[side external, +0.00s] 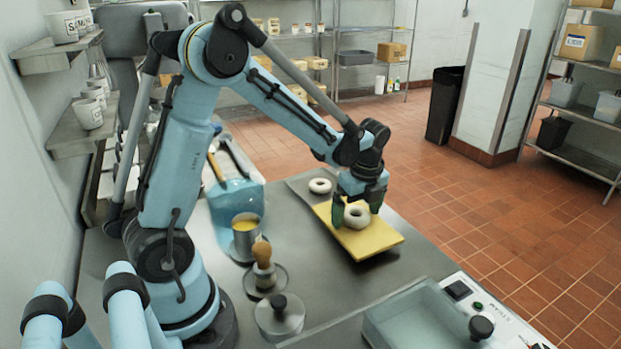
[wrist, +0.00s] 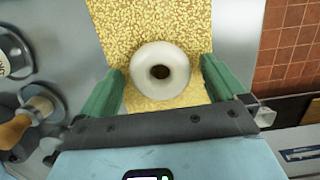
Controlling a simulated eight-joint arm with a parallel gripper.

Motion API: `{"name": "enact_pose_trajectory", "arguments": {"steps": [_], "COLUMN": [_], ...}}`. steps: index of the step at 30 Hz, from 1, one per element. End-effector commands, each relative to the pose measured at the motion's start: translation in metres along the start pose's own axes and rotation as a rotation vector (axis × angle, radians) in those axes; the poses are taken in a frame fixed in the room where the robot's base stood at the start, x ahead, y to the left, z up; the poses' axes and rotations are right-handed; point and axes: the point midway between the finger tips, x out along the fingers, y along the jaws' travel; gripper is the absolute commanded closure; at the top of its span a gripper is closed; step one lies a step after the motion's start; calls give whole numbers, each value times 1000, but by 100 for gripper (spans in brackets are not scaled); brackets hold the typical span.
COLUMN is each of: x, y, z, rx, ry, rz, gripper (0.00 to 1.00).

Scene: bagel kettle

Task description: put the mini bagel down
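A pale mini bagel (side external: 357,215) lies flat on the yellow board (side external: 385,240). In the wrist view the mini bagel (wrist: 143,82) sits between my two green fingers, over the yellow speckled board (wrist: 120,25). My gripper (side external: 357,205) is low over the board, with one finger on each side of the bagel. In the wrist view my gripper (wrist: 162,68) is open, with a narrow gap between each finger and the bagel.
A metal cup with yellow contents (side external: 246,238), a wooden-handled tool (side external: 262,255) and a knobbed lid (side external: 280,314) stand left of the board. A clear-sided basin (side external: 415,318) is at the front right. Bare metal counter (side external: 320,270) lies between them.

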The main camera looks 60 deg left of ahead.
Motion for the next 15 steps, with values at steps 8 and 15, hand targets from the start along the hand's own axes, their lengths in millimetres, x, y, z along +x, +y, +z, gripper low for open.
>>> {"name": "enact_pose_trajectory", "arguments": {"steps": [8, 15], "x": [-3, -33], "y": [0, 0], "z": [0, 0], "rx": [0, 0], "ry": [0, 0], "rz": [0, 0], "gripper": [3, 3]}}
